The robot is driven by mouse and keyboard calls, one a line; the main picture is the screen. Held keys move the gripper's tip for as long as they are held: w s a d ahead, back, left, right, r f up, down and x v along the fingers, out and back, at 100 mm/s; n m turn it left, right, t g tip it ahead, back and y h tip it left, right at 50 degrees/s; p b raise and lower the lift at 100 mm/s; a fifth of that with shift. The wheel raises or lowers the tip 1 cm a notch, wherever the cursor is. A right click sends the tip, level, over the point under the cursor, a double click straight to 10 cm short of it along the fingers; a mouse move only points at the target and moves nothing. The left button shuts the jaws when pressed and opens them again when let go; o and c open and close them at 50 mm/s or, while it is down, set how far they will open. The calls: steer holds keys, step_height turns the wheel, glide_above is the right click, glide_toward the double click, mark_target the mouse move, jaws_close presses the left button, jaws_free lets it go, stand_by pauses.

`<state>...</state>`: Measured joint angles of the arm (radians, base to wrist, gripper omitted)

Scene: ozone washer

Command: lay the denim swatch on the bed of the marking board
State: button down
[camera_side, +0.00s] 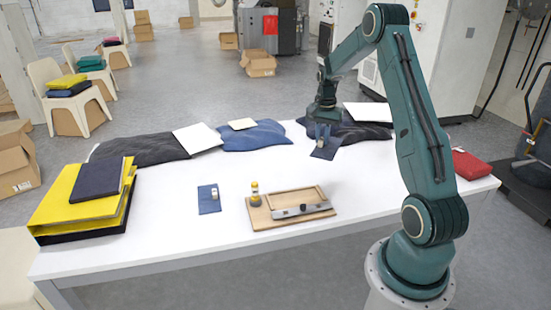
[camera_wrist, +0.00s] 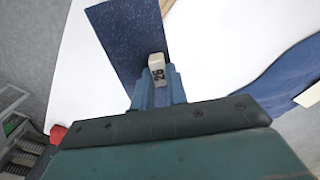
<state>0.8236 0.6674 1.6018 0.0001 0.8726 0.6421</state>
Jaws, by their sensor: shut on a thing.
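My gripper (camera_side: 322,130) is at the back right of the white table, shut on a dark blue denim swatch (camera_side: 325,152). In the wrist view the fingers (camera_wrist: 159,85) close around a pale block (camera_wrist: 157,62) with dark numerals on it. The swatch (camera_wrist: 125,35) spreads out beyond the block. I cannot tell whether it touches the table. The marking board (camera_side: 262,222), tan wood with a raised frame around its bed (camera_side: 290,198), lies near the table's front. A grey bar (camera_side: 302,211) with a dark knob lies along its front side.
A second blue swatch (camera_side: 208,205) with a pale block lies left of the board. Folded dark and blue jeans (camera_side: 252,137) line the back. Yellow folders (camera_side: 75,205) sit left, a red bundle (camera_side: 468,163) right. Table between is clear.

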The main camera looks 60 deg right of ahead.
mark_target(295, 194)
steer(key=w+a+f+m, duration=0.2)
steer(key=a+m, duration=0.3)
steer(key=w+a+f+m, duration=0.2)
steer(key=a+m, duration=0.3)
steer(key=shift+a, duration=0.4)
steer(key=shift+f, duration=0.1)
steer(key=shift+f, duration=0.25)
steer(key=shift+f, duration=5.15)
steer(key=c, duration=1.3)
jaws_free()
